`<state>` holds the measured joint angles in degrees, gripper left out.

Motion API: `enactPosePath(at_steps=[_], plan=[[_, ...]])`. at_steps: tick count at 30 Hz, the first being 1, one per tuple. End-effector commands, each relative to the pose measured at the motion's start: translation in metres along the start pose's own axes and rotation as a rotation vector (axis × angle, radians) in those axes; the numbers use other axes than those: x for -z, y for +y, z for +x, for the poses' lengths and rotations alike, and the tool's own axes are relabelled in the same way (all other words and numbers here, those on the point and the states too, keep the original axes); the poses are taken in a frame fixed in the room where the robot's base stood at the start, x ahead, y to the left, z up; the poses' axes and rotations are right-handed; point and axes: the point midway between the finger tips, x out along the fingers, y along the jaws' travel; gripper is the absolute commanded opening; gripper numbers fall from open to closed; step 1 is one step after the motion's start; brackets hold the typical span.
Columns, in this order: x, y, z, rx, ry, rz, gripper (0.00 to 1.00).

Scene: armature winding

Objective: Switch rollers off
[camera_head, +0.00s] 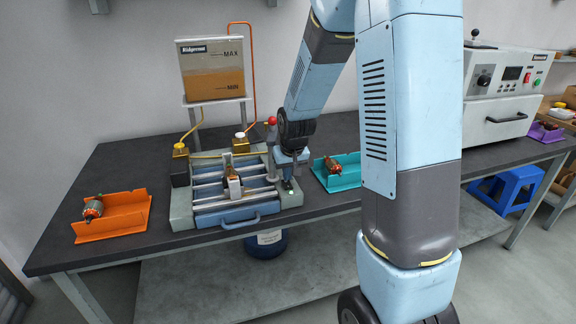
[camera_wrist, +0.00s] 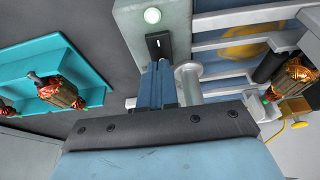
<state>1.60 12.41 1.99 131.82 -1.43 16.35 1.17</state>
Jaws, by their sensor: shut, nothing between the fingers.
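The roller machine (camera_head: 238,217) stands on the bench with pale rollers (camera_head: 208,186) across it. In the wrist view its rollers (camera_wrist: 235,42) show at the upper right. My gripper (camera_head: 289,183) is shut and empty, low over the machine's right end block. In the wrist view its blue fingers (camera_wrist: 162,70) point at the switch, with the tips at its near edge. I cannot tell whether they touch it. An armature (camera_wrist: 292,78) sits at the rollers.
A teal tray (camera_head: 350,182) with an armature (camera_head: 334,167) lies right of the machine. An orange tray (camera_head: 122,226) with another armature (camera_head: 93,208) lies left. A tank (camera_head: 212,72) stands behind. A red-knobbed lever (camera_head: 271,121) rises close to my gripper.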

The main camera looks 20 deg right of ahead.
Motion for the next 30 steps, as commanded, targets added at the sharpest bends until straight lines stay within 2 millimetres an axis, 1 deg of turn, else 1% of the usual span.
enactPosePath(at_steps=[4,14,17,19,30], plan=[[-0.002,0.000,0.006,0.000,0.000,0.000,0.00],[-0.002,-0.001,0.007,0.001,0.000,-0.001,0.00],[-0.001,0.003,0.007,-0.002,-0.006,0.005,0.00],[-0.001,0.010,0.009,-0.006,-0.019,0.016,0.00],[-0.005,0.007,0.008,-0.004,-0.023,0.011,0.00]])
